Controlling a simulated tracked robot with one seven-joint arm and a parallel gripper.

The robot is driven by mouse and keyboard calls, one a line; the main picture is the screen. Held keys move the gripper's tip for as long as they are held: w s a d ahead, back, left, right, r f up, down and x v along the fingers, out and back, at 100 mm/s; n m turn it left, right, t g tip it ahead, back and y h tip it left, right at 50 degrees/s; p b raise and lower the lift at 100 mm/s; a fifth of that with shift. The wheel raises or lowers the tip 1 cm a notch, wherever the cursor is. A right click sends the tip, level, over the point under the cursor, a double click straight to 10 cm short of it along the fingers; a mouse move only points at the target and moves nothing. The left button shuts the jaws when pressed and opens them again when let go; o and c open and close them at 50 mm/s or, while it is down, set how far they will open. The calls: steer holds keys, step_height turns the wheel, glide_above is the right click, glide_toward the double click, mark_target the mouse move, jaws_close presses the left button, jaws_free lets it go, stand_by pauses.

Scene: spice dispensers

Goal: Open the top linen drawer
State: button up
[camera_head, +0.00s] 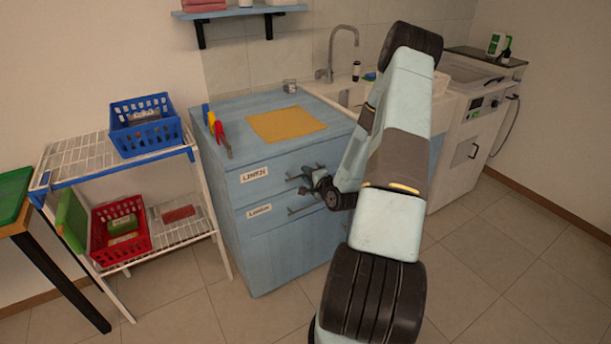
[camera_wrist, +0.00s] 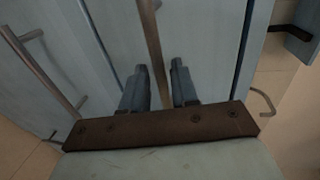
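The blue cabinet has a top drawer (camera_head: 270,176) with a label that seems to read LINEN. It looks shut. Its bar handle (camera_head: 293,178) is partly hidden by my gripper (camera_head: 311,180), which is at the drawer front. In the wrist view, my gripper (camera_wrist: 160,86) has its two fingers apart, one on each side of a bar handle (camera_wrist: 151,45). I see gaps beside the bar, so the fingers do not look closed on it. A second labelled drawer (camera_head: 275,213) is below, with its own handle (camera_head: 304,209); another handle (camera_wrist: 50,72) shows left in the wrist view.
A yellow cloth (camera_head: 286,124) and red-handled tool (camera_head: 220,132) lie on the cabinet top. A wire rack with a blue basket (camera_head: 146,126) and red basket (camera_head: 121,230) stands left. A sink and white appliance (camera_head: 463,150) are right. The floor in front is clear.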

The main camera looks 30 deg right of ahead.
steer(key=shift+w, duration=0.35)
jaws_close()
steer(key=shift+f, duration=0.1)
steer(key=shift+a, duration=0.2)
steer(key=shift+s, duration=0.15)
